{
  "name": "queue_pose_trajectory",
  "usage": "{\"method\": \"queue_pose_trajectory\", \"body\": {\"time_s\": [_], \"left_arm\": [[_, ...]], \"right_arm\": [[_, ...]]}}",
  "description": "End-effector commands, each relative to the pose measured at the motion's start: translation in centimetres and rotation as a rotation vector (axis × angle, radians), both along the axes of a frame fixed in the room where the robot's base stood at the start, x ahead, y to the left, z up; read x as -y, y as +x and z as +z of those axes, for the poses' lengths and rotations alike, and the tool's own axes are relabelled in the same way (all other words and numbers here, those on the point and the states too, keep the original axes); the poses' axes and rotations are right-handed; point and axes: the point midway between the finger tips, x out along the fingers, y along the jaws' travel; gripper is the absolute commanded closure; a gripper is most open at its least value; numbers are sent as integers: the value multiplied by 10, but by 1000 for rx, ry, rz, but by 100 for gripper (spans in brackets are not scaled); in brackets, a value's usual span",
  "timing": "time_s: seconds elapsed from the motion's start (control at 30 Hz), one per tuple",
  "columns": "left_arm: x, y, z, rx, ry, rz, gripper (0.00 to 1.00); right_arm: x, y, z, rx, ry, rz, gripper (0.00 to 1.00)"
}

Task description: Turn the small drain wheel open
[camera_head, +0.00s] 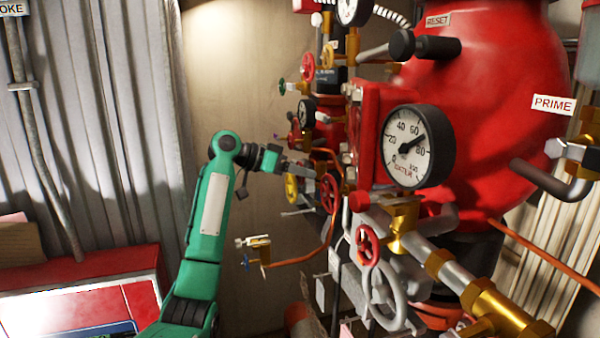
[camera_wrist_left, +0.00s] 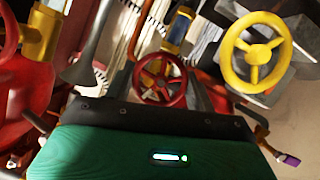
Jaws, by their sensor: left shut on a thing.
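A small red wheel (camera_head: 328,193) with spokes sits on the pipework at the middle of the head view. In the left wrist view the red wheel (camera_wrist_left: 160,82) lies between the two grey fingers of my left gripper (camera_head: 314,172). The gripper is shut on this wheel; the exact contact at its rim is partly hidden. A yellow wheel (camera_head: 291,188) is just left of it in the head view and to the right in the left wrist view (camera_wrist_left: 257,54). No label on either wheel can be read, so which one is the drain wheel cannot be told. My right gripper is not in view.
A big red vessel with a pressure gauge (camera_head: 419,146) stands at the right. Below are another red handwheel (camera_head: 367,244), a grey handwheel (camera_head: 390,296) and brass pipe fittings.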

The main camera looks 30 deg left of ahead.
Motion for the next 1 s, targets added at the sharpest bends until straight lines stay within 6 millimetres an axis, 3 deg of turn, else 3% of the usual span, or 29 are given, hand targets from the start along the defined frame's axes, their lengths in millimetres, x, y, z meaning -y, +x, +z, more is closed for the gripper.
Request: {"method": "queue_pose_trajectory", "body": {"time_s": [1.0], "left_arm": [[0,2,-10,-637,-728,-2,67]], "right_arm": [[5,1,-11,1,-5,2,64]]}}
